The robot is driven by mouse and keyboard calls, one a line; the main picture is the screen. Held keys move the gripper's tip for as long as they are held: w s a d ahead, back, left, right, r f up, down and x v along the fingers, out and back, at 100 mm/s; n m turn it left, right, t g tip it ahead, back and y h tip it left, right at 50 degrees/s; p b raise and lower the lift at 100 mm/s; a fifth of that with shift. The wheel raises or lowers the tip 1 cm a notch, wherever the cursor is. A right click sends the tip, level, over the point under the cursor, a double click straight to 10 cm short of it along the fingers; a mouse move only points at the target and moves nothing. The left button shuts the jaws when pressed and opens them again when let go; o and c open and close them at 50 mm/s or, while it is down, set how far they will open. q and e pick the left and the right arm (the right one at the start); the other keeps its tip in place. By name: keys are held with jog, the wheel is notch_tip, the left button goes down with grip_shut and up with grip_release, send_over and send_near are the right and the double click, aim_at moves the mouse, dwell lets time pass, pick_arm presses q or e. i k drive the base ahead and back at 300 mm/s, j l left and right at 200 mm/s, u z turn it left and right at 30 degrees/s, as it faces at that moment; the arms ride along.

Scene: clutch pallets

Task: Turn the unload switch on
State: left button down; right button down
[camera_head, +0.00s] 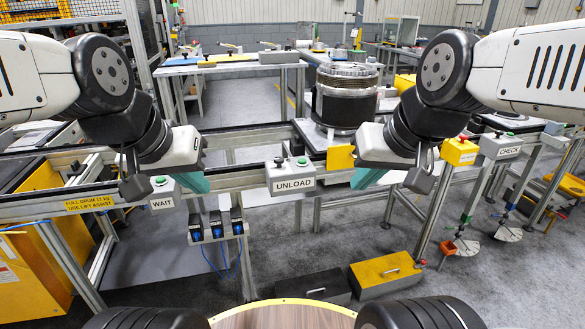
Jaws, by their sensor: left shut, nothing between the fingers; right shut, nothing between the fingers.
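The UNLOAD switch box (291,177) is a grey box on the front rail, in the middle of the view. It has a green button and a small dark knob on top. I cannot tell the switch's position. My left gripper (194,183) is left of the box, beside the WAIT box (163,191), with its teal fingers shut and empty. My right gripper (367,178) is right of the UNLOAD box and apart from it, also shut and empty.
A large dark drum (345,105) stands behind the rail. A yellow box (459,152) and the CHECK box (502,148) are to the right. A yellow case (386,276) and a dark case (313,287) lie on the floor below. The space above the UNLOAD box looks clear.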

aim_at(278, 160)
jog(key=i+l+u, duration=0.3)
jog(key=u, duration=0.15)
jog(key=i+l+u, duration=0.25)
jog(key=l+u, duration=0.25)
